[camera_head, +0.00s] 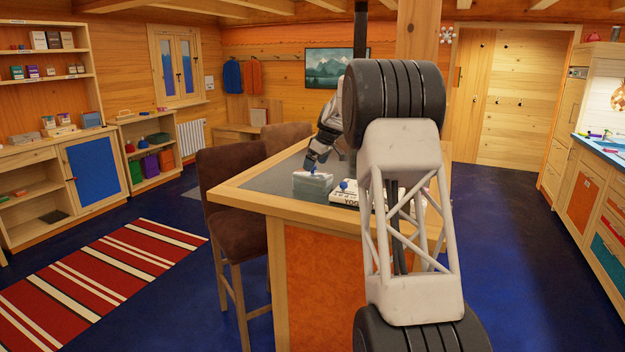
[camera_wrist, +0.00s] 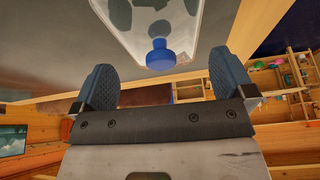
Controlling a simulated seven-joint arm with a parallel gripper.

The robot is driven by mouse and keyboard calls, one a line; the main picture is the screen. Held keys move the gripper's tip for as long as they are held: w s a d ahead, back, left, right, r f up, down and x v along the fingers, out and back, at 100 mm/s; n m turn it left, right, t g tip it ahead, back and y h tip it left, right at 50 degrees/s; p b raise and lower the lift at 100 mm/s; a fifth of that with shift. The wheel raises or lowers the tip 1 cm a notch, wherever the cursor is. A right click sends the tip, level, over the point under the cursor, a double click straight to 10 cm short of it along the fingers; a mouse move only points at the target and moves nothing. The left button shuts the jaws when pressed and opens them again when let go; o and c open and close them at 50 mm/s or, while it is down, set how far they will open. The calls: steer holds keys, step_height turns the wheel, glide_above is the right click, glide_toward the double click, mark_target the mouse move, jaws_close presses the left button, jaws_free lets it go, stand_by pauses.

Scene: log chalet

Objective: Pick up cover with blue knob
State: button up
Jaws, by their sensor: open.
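The cover (camera_wrist: 203,25) is pale and see-through, with a round blue knob (camera_wrist: 160,55) in the wrist view. In the head view a pale, boxy container (camera_head: 312,184) stands on the grey-topped counter, and my gripper (camera_head: 311,166) is right above it, pointing down. In the wrist view my gripper (camera_wrist: 162,82) is open, with one dark blue-grey finger on each side of the knob. The knob lies roughly midway between the fingers, and I see a gap on both sides. Whether the fingertips are level with the knob I cannot tell.
A book with dark lettering (camera_head: 345,198) lies to the right of the container, with a small blue thing (camera_head: 344,184) on or near it. Brown chairs (camera_head: 233,205) stand at the counter's left side. The counter's left part (camera_head: 262,180) is bare.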

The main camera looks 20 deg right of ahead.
steer(key=shift+x, duration=2.6)
steer(key=shift+c, duration=0.2)
steer(key=c, duration=0.6)
steer(key=shift+o, duration=0.2)
steer(key=shift+r, duration=0.1)
steer(key=shift+r, duration=4.9)
